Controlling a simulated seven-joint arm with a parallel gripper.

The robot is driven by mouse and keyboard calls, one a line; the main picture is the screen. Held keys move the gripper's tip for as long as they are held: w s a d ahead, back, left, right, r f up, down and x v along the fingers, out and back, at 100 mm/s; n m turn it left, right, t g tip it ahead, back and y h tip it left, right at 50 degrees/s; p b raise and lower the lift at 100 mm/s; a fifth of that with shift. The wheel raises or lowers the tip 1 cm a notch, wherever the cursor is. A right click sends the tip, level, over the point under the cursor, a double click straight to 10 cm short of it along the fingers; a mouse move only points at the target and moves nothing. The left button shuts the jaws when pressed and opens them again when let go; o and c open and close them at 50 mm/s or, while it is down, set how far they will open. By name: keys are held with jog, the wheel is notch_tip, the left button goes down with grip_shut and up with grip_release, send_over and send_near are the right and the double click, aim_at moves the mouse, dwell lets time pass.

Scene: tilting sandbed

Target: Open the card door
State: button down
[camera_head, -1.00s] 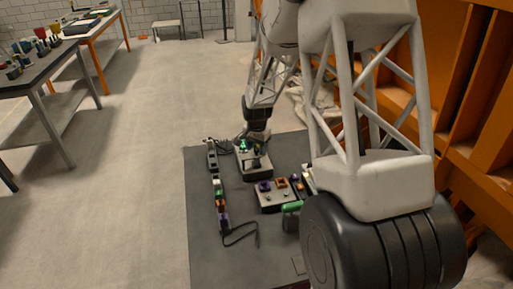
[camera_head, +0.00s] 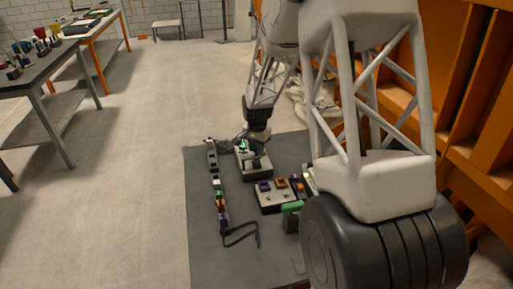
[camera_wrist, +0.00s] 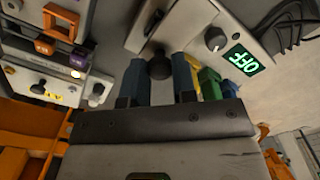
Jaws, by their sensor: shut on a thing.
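The pale box (camera_head: 252,166) with a small green display stands on the dark mat in the head view. In the wrist view its face (camera_wrist: 205,18) carries a grey dial and a lit display (camera_wrist: 244,62) that reads OFF upside down. A round black knob (camera_wrist: 159,66) sits between the two bluish fingers of my gripper (camera_wrist: 159,80), which is shut on it. A dark slot-like strip shows just above the knob. I cannot tell the outline of the card door or whether it stands ajar. In the head view my arm comes down behind the box and the fingers are too small to make out.
A second pale panel (camera_head: 272,199) with purple and orange parts stands close by, also at the wrist view's left (camera_wrist: 45,85). A row of coloured blocks (camera_head: 219,203) and a black cable (camera_head: 242,234) lie on the mat (camera_head: 205,265). Orange framing (camera_head: 465,90) borders the right.

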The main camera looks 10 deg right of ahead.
jog(key=shift+s, duration=0.1)
jog(key=s+a+m, duration=0.5)
jog(key=s+m, duration=0.1)
jog(key=m, duration=1.3)
jog(key=shift+a, duration=0.15)
dwell(0.4)
jog(key=c, duration=0.9)
grip_release()
jog(key=shift+r, duration=0.1)
